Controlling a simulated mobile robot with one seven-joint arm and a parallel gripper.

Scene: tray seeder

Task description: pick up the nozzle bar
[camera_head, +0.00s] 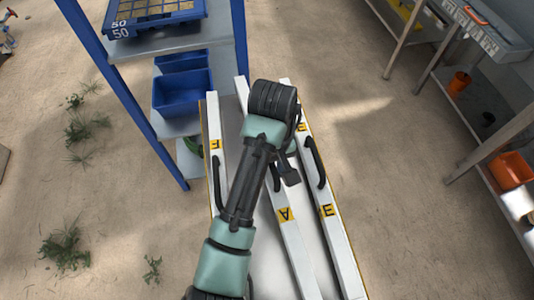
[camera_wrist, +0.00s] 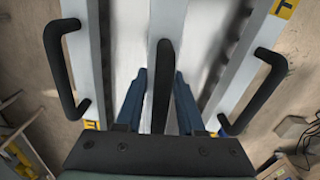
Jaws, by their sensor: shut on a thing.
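Several long white bars with black handles and yellow letter labels lie side by side on a pale surface. In the wrist view, the middle bar (camera_wrist: 165,18), a nozzle bar by its look, has a black handle (camera_wrist: 161,80) between the two blue fingers of my gripper (camera_wrist: 160,103). My gripper is shut on this handle. The middle bar also shows in the head view (camera_head: 296,250), with a label marked A. My arm hides its far part and most of my gripper there.
A left bar (camera_head: 215,180) and a right bar (camera_head: 345,262) flank the middle one closely. A blue-posted rack (camera_head: 140,95) with a blue seed tray (camera_head: 125,30) and blue bins (camera_head: 182,92) stands at left. Benches with orange pots (camera_head: 510,170) stand at right. Sandy floor lies between.

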